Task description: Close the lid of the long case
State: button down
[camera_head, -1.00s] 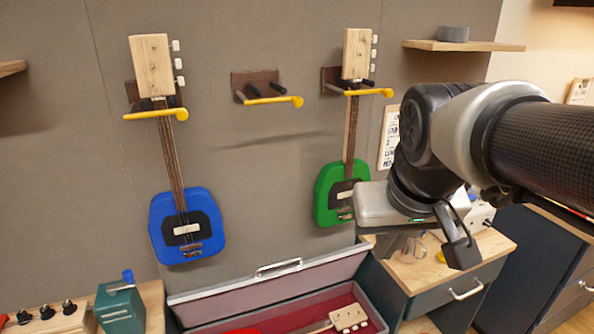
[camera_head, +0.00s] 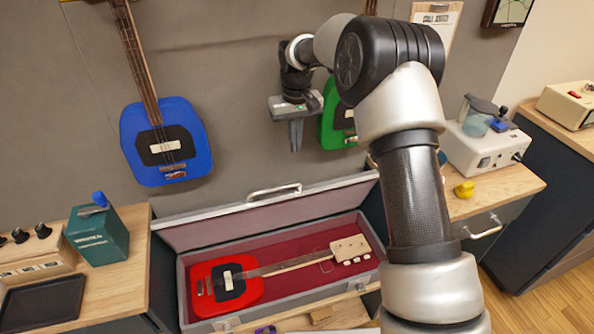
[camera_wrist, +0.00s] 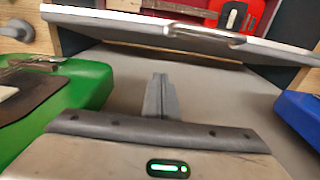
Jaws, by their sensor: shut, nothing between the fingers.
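The long grey case (camera_head: 372,278) stands open between two wooden-topped cabinets. Its lid (camera_head: 215,232) is raised and leans back toward the wall, with a metal handle (camera_head: 273,191) on its top edge. A red guitar (camera_head: 228,285) with a pale wood head lies in the red lining. My gripper (camera_head: 296,140) is above and behind the lid, close to the wall, pointing down and shut with nothing in it. In the wrist view, the shut fingers (camera_wrist: 160,97) point toward the back of the lid (camera_wrist: 130,22), apart from it; its handle (camera_wrist: 205,36) shows beyond.
A blue guitar (camera_head: 190,122) hangs left of my gripper and a green guitar (camera_head: 330,122) hangs close on its right. A teal box (camera_head: 97,240) stands on the left cabinet; a white device (camera_head: 480,150) and yellow object (camera_head: 464,189) sit on the right one.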

jog(key=shift+s+d+f+b, duration=0.15)
jog(key=shift+s+f, duration=0.35)
jog(key=shift+f, duration=1.35)
jog(key=shift+s+d+f+b, duration=0.1)
jog(key=shift+s+f, duration=0.45)
jog(key=shift+f, duration=1.35)
jog(key=shift+s+d+f+b, duration=0.15)
jog(key=shift+s+f, duration=0.35)
jog(key=shift+f, duration=1.35)
